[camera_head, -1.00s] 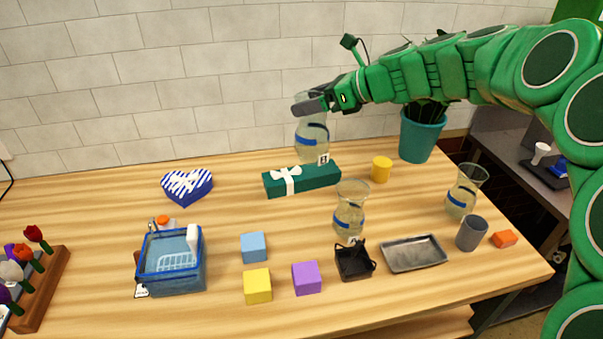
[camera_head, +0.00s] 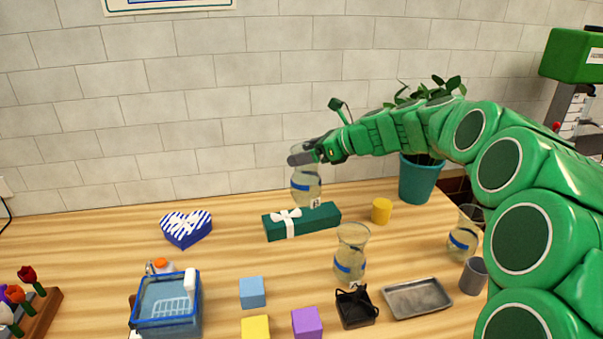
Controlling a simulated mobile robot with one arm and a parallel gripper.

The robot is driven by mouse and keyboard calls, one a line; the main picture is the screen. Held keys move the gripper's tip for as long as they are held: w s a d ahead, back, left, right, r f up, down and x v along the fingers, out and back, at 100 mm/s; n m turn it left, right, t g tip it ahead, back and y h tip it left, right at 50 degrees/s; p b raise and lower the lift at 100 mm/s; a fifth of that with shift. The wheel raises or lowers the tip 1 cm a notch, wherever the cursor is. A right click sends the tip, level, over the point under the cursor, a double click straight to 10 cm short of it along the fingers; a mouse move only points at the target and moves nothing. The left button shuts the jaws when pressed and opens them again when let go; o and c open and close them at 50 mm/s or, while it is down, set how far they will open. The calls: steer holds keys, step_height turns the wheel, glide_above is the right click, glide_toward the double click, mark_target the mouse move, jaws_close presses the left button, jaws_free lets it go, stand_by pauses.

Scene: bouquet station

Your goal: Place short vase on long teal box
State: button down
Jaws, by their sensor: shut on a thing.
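My gripper (camera_head: 301,155) is shut on the upper part of a clear glass vase (camera_head: 306,188) with a blue band and a small tag. The vase is upright. Its bottom appears right at the top of the long teal box (camera_head: 325,217), which has a white ribbon bow. I cannot tell whether the vase touches the box or is slightly above or behind it. Two similar vases stand on the table, one in the middle (camera_head: 351,256) and one at the right (camera_head: 463,240), partly beside my arm.
A yellow cylinder (camera_head: 381,211) and a teal plant pot (camera_head: 418,182) stand right of the box. A striped heart box (camera_head: 186,229) lies left. A black holder (camera_head: 356,307), grey tray (camera_head: 417,298), blue basket (camera_head: 168,305) and coloured cubes are in front. The wall is behind.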

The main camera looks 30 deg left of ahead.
steer(key=w+a+f, duration=0.2)
steer(key=f, duration=0.2)
steer(key=w+a+f, duration=0.2)
steer(key=f, duration=0.3)
steer(key=shift+w+a+f, duration=0.25)
steer(key=shift+w, duration=0.1)
steer(key=shift+f, duration=0.1)
stand_by(0.3)
jaws_free()
steer(key=v, duration=1.2)
